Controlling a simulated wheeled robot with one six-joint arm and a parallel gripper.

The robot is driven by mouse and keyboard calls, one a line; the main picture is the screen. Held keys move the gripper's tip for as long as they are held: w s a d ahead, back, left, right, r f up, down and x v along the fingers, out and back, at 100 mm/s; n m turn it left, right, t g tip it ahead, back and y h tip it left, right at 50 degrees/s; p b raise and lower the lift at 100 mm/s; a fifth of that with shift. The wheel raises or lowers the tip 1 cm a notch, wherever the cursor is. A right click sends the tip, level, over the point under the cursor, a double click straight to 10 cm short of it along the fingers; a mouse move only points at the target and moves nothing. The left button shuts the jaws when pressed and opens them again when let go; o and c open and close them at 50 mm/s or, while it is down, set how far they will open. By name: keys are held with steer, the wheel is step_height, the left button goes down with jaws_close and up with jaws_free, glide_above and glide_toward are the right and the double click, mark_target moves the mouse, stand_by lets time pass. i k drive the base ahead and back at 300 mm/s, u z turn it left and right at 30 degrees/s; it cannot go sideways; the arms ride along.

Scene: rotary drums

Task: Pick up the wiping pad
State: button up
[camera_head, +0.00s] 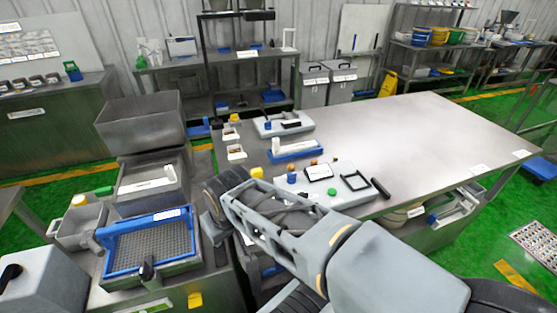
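I cannot tell for certain which thing is the wiping pad. A blue flat piece (297,151) with a white upright part at its left end lies on the steel table (420,130). My arm reaches from the lower right toward the table's left edge. My gripper (213,192) is at its far end, left of and nearer than the blue piece, and appears apart from it. Its fingers are dark and small in view, so I cannot tell whether they are open or shut. My arm hides part of the table's near left edge.
Small white trays (235,152) and a grey device (283,124) stand on the table's left part. A grey panel (345,188) with knobs and a black handle lies nearer. A blue-framed mesh tray (150,244) stands at left. The table's right part is mostly clear.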

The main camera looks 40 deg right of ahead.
mark_target(256, 173)
steer(key=z, duration=0.35)
steer(key=k, duration=0.4)
steer(key=z, duration=0.4)
steer(key=i, duration=0.5)
